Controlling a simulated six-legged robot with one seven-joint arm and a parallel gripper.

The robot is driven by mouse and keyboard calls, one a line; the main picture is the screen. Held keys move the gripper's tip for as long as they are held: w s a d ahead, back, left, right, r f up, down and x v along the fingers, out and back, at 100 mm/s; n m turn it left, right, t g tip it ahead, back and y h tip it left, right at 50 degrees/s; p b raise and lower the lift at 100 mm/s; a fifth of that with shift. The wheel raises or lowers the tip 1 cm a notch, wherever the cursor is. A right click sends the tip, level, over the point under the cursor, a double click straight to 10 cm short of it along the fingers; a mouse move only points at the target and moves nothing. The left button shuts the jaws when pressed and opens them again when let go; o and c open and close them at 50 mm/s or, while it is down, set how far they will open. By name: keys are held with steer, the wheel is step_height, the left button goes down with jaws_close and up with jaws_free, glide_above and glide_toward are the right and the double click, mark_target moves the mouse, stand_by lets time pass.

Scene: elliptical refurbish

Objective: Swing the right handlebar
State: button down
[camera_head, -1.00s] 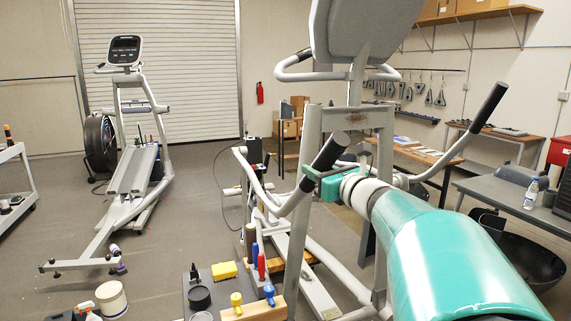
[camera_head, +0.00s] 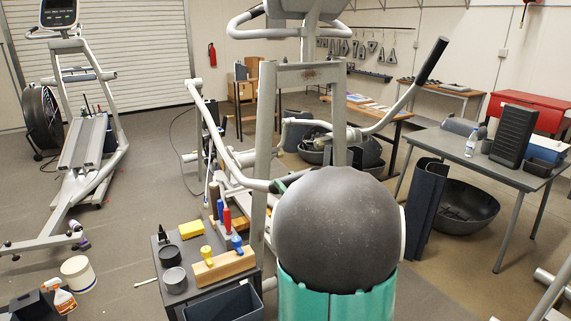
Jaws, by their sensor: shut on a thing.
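A grey elliptical machine stands in front of me. Its picture-left handlebar (camera_head: 216,132), the right one as seen from a user facing the console, runs as a bent grey tube toward me. Its grip end is hidden behind my arm's large dark joint. My gripper (camera_head: 279,187) shows only as a small green piece beside that joint, at the near end of this tube. Its fingers are hidden, but it appears shut on the handlebar. The opposite handlebar (camera_head: 399,106) rises to a black grip at the upper right, untouched.
A low cart (camera_head: 166,292) with tools and jars stands close to the left of my arm. A grey table (camera_head: 545,176) and a dark bowl (camera_head: 461,214) are on the right. Another elliptical (camera_head: 80,150) stands at far left, with open floor between.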

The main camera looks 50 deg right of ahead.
steer(key=shift+s+a+f, duration=0.1)
steer(key=shift+a+f, duration=0.05)
steer(key=shift+f, duration=0.4)
steer(key=shift+a+f, duration=0.1)
steer(key=shift+f, duration=0.45)
steer(key=c, duration=1)
jaws_free()
steer(key=shift+s+d+r, duration=0.15)
steer(key=shift+r, duration=0.05)
steer(key=shift+s+f, duration=0.1)
steer(key=shift+s, duration=0.3)
steer(key=v, duration=1.3)
steer(key=shift+w+f, duration=0.1)
steer(key=shift+f, duration=0.05)
